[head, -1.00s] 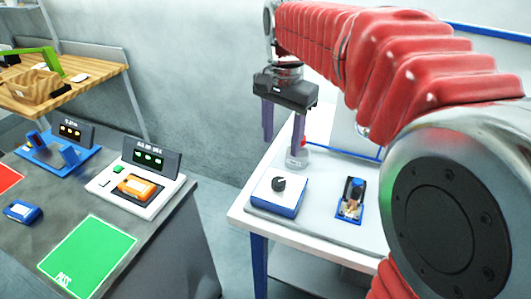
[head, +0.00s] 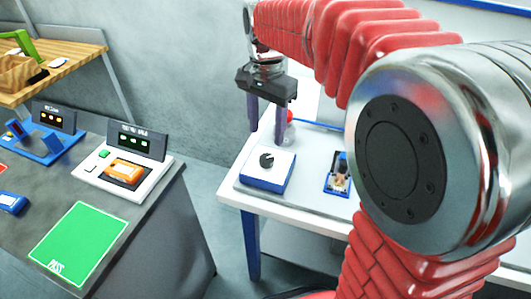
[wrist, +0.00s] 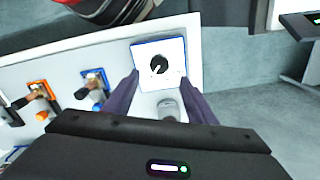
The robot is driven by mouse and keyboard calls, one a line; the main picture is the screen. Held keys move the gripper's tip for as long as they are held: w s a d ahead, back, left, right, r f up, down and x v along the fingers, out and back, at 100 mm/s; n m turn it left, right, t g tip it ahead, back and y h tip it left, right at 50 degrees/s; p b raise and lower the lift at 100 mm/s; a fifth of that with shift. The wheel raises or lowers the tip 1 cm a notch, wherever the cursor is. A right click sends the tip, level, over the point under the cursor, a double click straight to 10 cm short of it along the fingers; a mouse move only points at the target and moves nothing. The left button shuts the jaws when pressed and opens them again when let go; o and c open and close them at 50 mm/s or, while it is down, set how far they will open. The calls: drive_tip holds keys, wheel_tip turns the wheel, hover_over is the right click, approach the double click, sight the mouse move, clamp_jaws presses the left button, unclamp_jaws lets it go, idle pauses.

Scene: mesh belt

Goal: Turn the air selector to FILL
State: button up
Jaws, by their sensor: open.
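The air selector appears to be the white-topped blue box (head: 264,175) with a round black knob (head: 266,160), on the white table. The wrist view shows its white face (wrist: 146,53) and black knob (wrist: 159,66), with a pale pointer mark toward the lower left; no lettering is legible. My gripper (head: 267,133) is open and empty, pointing down above and behind the box. In the wrist view my two purple fingers (wrist: 160,82) are spread, with the knob a little beyond their tips and between their lines. They look apart from the knob.
A small valve with a blue knob (head: 340,172) stands right of the box; the wrist view also shows an orange-handled valve (wrist: 40,100). A grey cylinder (wrist: 168,108) lies between my fingers' lines. A grey bench (head: 130,240) with devices stands left, across a floor gap.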

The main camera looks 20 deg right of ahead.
sight(266, 157)
wheel_tip(266, 157, down, 9)
drive_tip(key=shift+r, duration=0.1)
idle(0.3)
drive_tip(key=shift+c, duration=0.2)
drive_tip(key=c, duration=0.9)
drive_tip(key=shift+a, duration=0.2)
drive_tip(key=shift+c, duration=0.5)
drive_tip(key=shift+d, duration=0.1)
